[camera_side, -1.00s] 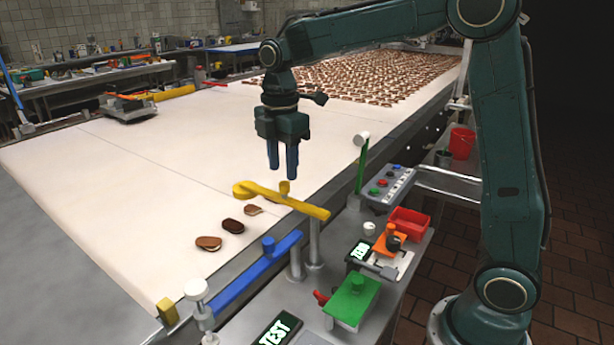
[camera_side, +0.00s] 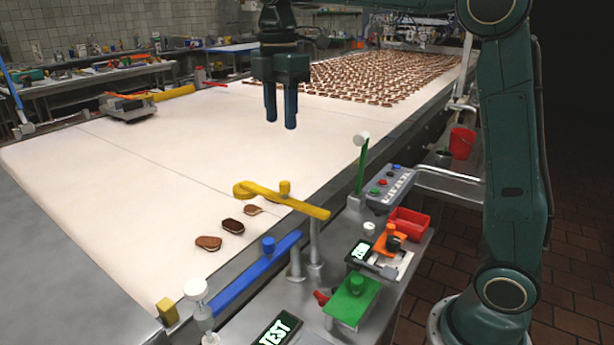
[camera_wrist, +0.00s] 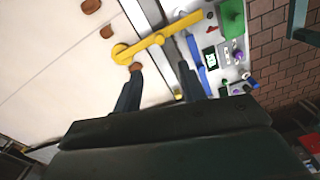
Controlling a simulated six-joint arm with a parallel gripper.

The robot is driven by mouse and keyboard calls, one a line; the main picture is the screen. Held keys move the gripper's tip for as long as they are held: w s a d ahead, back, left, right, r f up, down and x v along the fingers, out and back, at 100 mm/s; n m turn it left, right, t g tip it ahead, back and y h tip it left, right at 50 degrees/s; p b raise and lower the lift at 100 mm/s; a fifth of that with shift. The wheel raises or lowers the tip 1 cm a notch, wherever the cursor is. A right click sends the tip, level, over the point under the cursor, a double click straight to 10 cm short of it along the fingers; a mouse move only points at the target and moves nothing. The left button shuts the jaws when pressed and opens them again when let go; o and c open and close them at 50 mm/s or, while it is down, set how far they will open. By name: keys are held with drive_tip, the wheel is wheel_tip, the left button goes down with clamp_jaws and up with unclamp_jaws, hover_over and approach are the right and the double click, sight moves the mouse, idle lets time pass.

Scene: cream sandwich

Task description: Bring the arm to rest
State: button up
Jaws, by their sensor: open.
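My gripper (camera_side: 281,122) hangs high above the white conveyor belt (camera_side: 130,180), fingers pointing down, open and empty. In the wrist view my gripper (camera_wrist: 165,90) shows two dark fingers spread apart, with the yellow bar below and beyond them. The yellow bar (camera_side: 300,204) with a hooked end lies across the belt's near edge, well below the fingers. Three sandwich cookies (camera_side: 232,226) lie in a row on the belt, left of the yellow bar. My gripper touches none of these.
A blue bar (camera_side: 250,278) lies along the belt edge. A side table holds a green block (camera_side: 352,300), a red tray (camera_side: 408,222) and a button box (camera_side: 390,186). A green post (camera_side: 361,165) stands by the edge. Many sandwiches (camera_side: 385,75) fill the far belt.

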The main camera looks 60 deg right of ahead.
drive_tip(key=s+f+m+t, duration=0.2)
drive_tip(key=s+f+m, duration=0.2)
drive_tip(key=s+m, duration=0.3)
drive_tip(key=s+f+m+t, duration=0.3)
drive_tip(key=s+m, duration=0.5)
drive_tip(key=s, duration=0.9)
drive_tip(key=shift+a+f+t, duration=0.3)
drive_tip(key=shift+a+f, duration=0.05)
drive_tip(key=shift+f, duration=0.5)
drive_tip(key=shift+c, duration=0.2)
